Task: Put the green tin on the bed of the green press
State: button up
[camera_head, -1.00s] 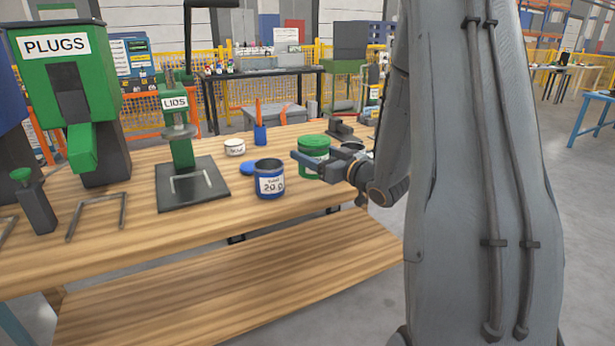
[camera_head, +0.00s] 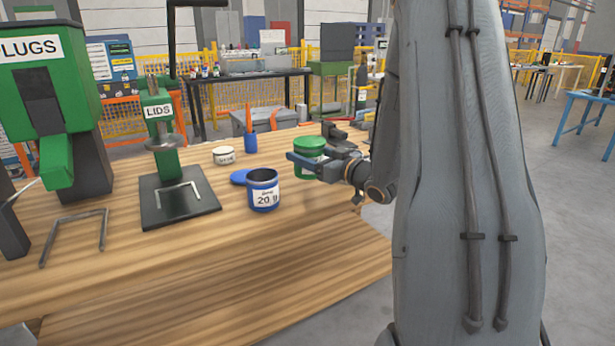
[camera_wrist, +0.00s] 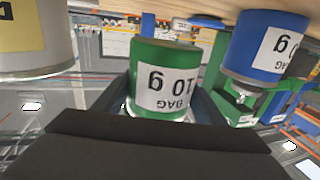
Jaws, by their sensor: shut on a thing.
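The green tin (camera_head: 308,148) has a green lid and a white label. In the wrist view the tin (camera_wrist: 165,75) appears upside down, between the jaws. My gripper (camera_head: 312,164) is shut on it, at the right of the bench top; I cannot tell how far its base is from the wood. A green press (camera_head: 166,165) marked LIDS stands to the left, with a dark flat bed (camera_head: 150,207) carrying a pale U-shaped bracket (camera_head: 180,192). My gripper is well to the right of this press. A larger green machine (camera_head: 45,95) marked PLUGS is at far left.
An open blue tin (camera_head: 263,190) stands between press and gripper, with a blue lid (camera_head: 240,177) beside it. A white tub (camera_head: 224,155) and a blue pen cup (camera_head: 250,140) stand behind. Bare wood (camera_head: 220,245) lies in front. Another bracket (camera_head: 75,235) stands at left.

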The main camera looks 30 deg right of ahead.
aim_at(307, 172)
jog(key=shift+f, duration=2.6)
jog(key=shift+f, duration=0.2)
jog(key=o, duration=1.1)
jog(key=shift+o, duration=0.2)
